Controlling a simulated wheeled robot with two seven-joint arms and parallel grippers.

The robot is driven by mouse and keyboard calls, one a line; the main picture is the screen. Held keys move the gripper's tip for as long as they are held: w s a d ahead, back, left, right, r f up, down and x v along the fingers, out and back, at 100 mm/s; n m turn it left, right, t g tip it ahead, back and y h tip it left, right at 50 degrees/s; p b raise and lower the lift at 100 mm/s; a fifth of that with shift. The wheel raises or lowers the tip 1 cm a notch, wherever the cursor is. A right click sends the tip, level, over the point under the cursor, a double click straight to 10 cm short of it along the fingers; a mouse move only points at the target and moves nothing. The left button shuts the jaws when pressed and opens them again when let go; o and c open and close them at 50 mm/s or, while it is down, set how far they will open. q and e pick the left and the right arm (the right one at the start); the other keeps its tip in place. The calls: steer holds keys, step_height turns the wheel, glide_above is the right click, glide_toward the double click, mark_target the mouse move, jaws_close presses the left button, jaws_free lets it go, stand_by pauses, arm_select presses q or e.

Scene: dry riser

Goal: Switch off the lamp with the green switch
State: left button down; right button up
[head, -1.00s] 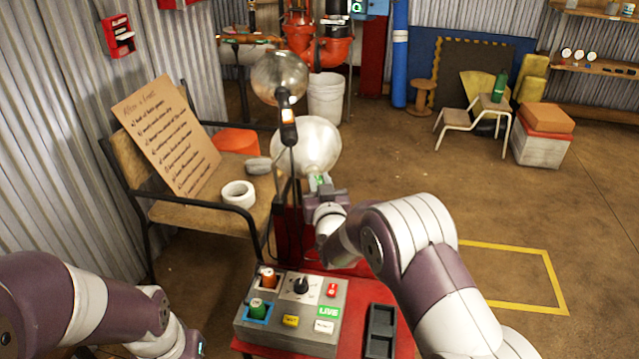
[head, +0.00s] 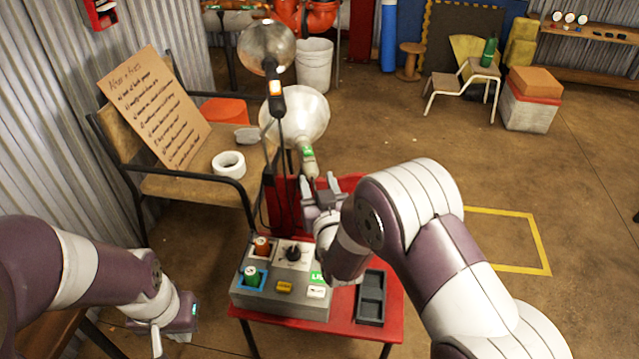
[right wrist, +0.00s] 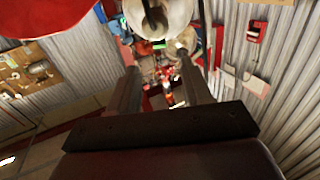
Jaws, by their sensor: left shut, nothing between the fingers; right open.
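The lamp with the green switch (head: 307,158) has a pale round reflector (head: 292,117) and stands behind the control box. A second lamp (head: 266,47), with an orange switch (head: 275,88), rises above and left of it. My right gripper (head: 321,188) is open and empty, just below the green switch, with a small gap seeming to show between them. In the right wrist view its fingers (right wrist: 160,88) are apart, with lamp reflectors (right wrist: 157,15) beyond them at the top. My left gripper (head: 160,335) is shut and empty, low at the left.
A grey control box (head: 247,302) with green and orange buttons and a dial sits on a red table (head: 345,325), beside a dark tray (head: 371,297). A chair (head: 190,185) holds a sign (head: 155,108) and a tape roll (head: 228,165). Open floor lies right.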

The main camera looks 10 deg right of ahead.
steer(key=shift+s, duration=1.1)
